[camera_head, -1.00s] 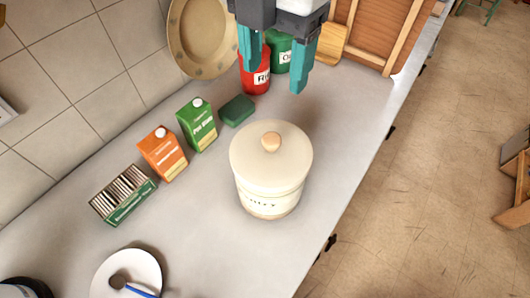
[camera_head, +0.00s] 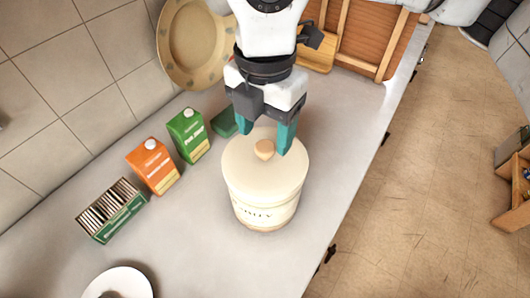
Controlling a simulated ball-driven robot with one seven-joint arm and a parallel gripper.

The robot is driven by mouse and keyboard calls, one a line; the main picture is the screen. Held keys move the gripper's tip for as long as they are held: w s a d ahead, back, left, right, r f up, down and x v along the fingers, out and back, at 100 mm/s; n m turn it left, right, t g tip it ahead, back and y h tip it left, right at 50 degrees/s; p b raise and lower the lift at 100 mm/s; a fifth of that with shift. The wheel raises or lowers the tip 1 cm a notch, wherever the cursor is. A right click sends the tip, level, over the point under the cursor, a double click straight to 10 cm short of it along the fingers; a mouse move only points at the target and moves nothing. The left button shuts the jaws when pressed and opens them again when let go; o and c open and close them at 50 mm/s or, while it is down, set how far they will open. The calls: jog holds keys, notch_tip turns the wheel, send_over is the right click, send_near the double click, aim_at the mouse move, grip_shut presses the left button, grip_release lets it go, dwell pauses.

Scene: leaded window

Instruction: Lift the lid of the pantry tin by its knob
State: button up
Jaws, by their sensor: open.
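The pantry tin (camera_head: 264,213) is a cream round canister with dark lettering, standing upright on the grey counter. Its pale lid (camera_head: 245,178) is on, with a light wooden knob (camera_head: 264,149) at the centre. My gripper (camera_head: 265,143) is open and empty, with teal fingers pointing down. In the picture the fingers lie on the left and right of the knob, at the lid's back part. I cannot tell whether they are down at the knob's height or still above it.
A green carton (camera_head: 188,135), an orange carton (camera_head: 153,166) and a box of packets (camera_head: 112,210) stand left of the tin. A green block (camera_head: 225,123) is behind it. A white plate (camera_head: 117,284) lies front left. Counter right of the tin is clear to its edge.

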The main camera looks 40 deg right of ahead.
aim_at(265, 146)
jog(key=shift+s+a+f+p, duration=0.15)
jog(key=shift+f+p, duration=0.15)
jog(key=shift+f, duration=1.4)
jog(key=c, duration=1.1)
